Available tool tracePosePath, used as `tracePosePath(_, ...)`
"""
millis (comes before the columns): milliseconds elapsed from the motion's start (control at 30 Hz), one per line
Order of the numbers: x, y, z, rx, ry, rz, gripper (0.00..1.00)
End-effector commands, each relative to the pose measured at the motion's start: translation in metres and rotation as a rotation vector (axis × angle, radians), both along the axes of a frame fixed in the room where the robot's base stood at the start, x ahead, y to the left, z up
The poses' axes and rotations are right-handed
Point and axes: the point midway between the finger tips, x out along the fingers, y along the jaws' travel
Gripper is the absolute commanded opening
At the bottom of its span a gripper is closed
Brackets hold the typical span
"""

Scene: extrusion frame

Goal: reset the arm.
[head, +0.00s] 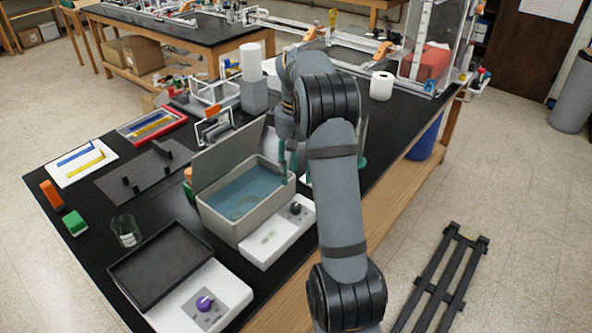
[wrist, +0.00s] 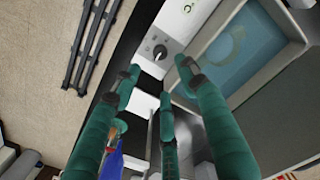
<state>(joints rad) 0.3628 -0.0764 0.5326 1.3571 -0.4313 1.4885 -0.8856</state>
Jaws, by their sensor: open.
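My gripper (wrist: 157,82) has green fingers with dark joints. They are spread apart in the wrist view, with nothing held between them. In the head view my gripper (head: 289,152) is partly hidden behind my own arm. It hangs over the bench by the right end of an open grey water bath (head: 215,222). The bath also shows at the upper right of the wrist view (wrist: 220,30), with blue water and a pale ring in it. I cannot tell the exact height of the fingertips above the bench.
A white control box with a black knob (head: 258,247) stands before the bath. A beaker (head: 126,232), a black-topped device with a purple knob (head: 204,302) and a paper roll (head: 381,86) stand on the bench. A black slatted frame (head: 447,280) lies on the floor at right.

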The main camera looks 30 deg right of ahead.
Motion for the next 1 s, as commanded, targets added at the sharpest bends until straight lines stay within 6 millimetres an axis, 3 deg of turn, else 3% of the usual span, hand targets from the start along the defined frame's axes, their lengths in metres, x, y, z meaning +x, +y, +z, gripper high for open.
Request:
tracePosePath(567,0.0,0.0,-0.005,0.0,0.002,0.0,0.43)
tracePosePath(667,-0.001,0.0,-0.017,0.0,0.004,0.001,0.43)
tracePosePath(1000,-0.001,0.0,-0.082,0.0,0.004,0.001,0.43)
